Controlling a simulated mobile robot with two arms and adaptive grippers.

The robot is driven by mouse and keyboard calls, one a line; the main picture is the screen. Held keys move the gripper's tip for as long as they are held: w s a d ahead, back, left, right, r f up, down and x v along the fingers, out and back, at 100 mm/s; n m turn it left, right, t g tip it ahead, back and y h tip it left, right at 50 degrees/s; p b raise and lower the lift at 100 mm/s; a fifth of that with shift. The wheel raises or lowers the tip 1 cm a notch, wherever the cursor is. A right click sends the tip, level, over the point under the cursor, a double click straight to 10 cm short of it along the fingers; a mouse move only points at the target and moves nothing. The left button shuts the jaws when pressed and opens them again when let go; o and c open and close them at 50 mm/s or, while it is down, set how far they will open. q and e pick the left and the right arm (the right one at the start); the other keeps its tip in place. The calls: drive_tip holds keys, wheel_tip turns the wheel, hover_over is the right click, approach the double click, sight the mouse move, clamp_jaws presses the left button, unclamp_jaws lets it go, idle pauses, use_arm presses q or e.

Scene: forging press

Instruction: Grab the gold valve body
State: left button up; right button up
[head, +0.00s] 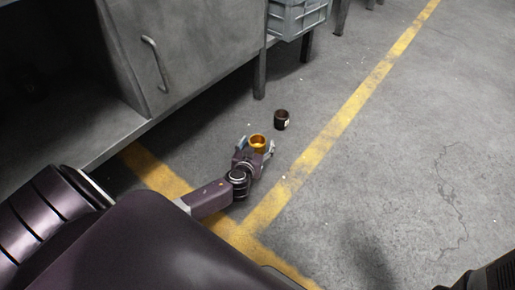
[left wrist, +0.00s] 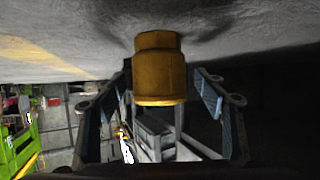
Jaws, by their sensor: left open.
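The gold valve body (head: 258,141) is on the grey floor beside the yellow line in the head view. In the left wrist view the gold valve body (left wrist: 160,72) appears large, with a narrower hexagonal part and a wider round part. My left gripper (head: 257,147) is open, with its fingers on either side of the valve body. In the left wrist view the left gripper's fingers (left wrist: 164,95) show to the left and right of it, with gaps between.
A dark cylindrical piece with a pale label (head: 281,120) stands on the floor just beyond the valve body. A grey metal cabinet (head: 185,50) with a handle is at the upper left. A grey crate (head: 297,18) sits behind it. The floor to the right is clear.

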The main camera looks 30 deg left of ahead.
use_arm(q)
drive_tip(key=shift+w, duration=0.2)
drive_tip(key=shift+a, duration=0.1)
drive_tip(key=c, duration=1.6)
drive_tip(key=shift+c, duration=0.2)
